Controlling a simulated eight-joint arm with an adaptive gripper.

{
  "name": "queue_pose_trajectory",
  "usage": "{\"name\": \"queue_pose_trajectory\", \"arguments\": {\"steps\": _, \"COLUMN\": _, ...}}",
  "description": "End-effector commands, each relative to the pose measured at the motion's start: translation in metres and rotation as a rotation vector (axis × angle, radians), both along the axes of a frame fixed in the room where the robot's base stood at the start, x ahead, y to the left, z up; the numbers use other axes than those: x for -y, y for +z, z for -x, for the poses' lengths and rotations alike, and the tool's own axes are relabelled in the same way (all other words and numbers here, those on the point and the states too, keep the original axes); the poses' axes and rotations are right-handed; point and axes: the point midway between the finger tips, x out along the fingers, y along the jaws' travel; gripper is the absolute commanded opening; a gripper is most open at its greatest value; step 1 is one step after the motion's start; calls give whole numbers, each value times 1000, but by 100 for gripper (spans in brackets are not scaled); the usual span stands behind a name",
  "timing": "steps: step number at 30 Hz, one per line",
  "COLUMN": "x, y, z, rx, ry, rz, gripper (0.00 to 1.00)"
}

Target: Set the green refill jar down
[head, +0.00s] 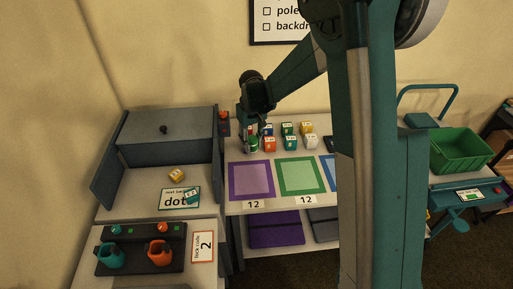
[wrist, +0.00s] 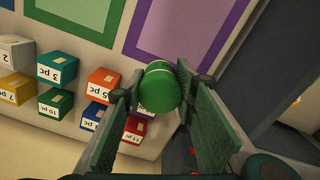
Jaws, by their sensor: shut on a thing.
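The green refill jar (wrist: 160,90) is a short cylinder with a green lid. My gripper (wrist: 158,88) is shut on it, one finger on each side. In the head view the jar (head: 251,146) shows below my gripper (head: 252,132), over the back left of the table. A purple-bordered mat (head: 251,180) and a green-bordered mat (head: 300,176) lie in front of it, both empty. Whether the jar touches the table is unclear.
Several numbered boxes stand right beside the jar, among them an orange one (head: 269,144) and a white one (head: 311,143). A grey cabinet (head: 165,140) stands to the left. A green crate (head: 463,149) sits on a cart at the right.

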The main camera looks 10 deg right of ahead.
Motion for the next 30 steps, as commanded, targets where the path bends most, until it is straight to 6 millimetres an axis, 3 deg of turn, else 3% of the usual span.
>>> {"name": "queue_pose_trajectory", "arguments": {"steps": 8, "x": 22, "y": 1, "z": 9, "rx": 2, "ry": 60, "rz": -1, "gripper": 15}}
{"name": "queue_pose_trajectory", "arguments": {"steps": 21, "x": 99, "y": 2, "z": 48, "rx": 8, "ry": 314, "rz": -4, "gripper": 15}}
{"name": "queue_pose_trajectory", "arguments": {"steps": 30, "x": 119, "y": 3, "z": 60, "rx": 10, "ry": 397, "rz": -4, "gripper": 15}}
